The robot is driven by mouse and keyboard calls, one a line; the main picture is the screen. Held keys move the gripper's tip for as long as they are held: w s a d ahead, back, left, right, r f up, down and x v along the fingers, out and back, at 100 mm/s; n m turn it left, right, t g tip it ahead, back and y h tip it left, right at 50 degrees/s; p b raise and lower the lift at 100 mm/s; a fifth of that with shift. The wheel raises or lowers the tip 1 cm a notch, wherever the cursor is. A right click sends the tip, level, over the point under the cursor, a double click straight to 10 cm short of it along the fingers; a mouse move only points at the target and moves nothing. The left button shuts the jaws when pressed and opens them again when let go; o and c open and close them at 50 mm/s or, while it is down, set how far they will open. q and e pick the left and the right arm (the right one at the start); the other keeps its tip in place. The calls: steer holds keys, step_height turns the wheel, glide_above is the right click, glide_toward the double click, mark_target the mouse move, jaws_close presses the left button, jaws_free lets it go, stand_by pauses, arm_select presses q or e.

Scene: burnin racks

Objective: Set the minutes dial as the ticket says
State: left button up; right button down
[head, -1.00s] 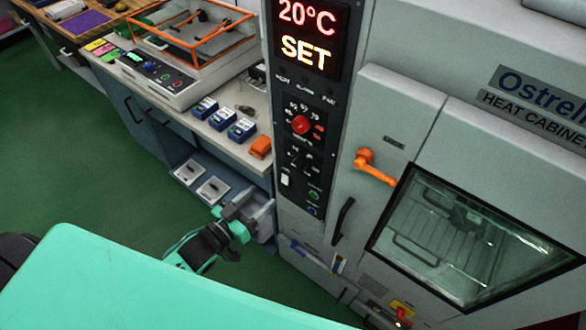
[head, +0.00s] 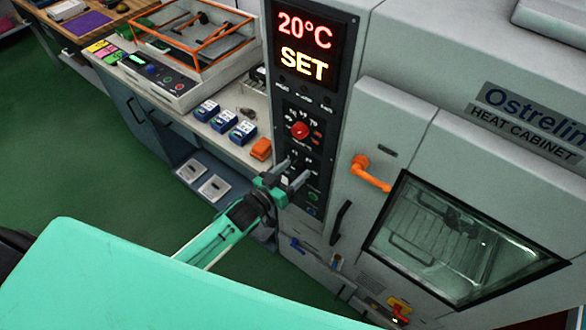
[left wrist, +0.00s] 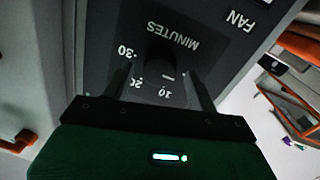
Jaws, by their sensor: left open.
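The minutes dial (left wrist: 163,60) is a dark knob in the left wrist view, with an upside-down MINUTES label and marks 10, 20 and 30. A short pale line shows near it; its exact setting is hard to read. My left gripper (left wrist: 160,78) is open, its two fingers on either side of the dial; I cannot tell whether they touch it. In the head view my left gripper (head: 292,174) is at the lower control panel, below a red knob (head: 299,130), and partly covers the panel. No readable ticket shows. My right gripper is not in view.
The heat cabinet (head: 405,135) has a display (head: 304,48) reading 20°C SET. An orange door handle (head: 370,173) sticks out right of the panel. A bench (head: 190,110) with blue boxes (head: 243,132) and an orange block (head: 261,149) stands left.

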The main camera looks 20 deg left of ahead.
arm_select(q)
steer(key=shift+w+d, duration=0.1)
steer(key=shift+w, duration=0.05)
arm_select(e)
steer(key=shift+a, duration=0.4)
arm_select(q)
steer(key=c, duration=1)
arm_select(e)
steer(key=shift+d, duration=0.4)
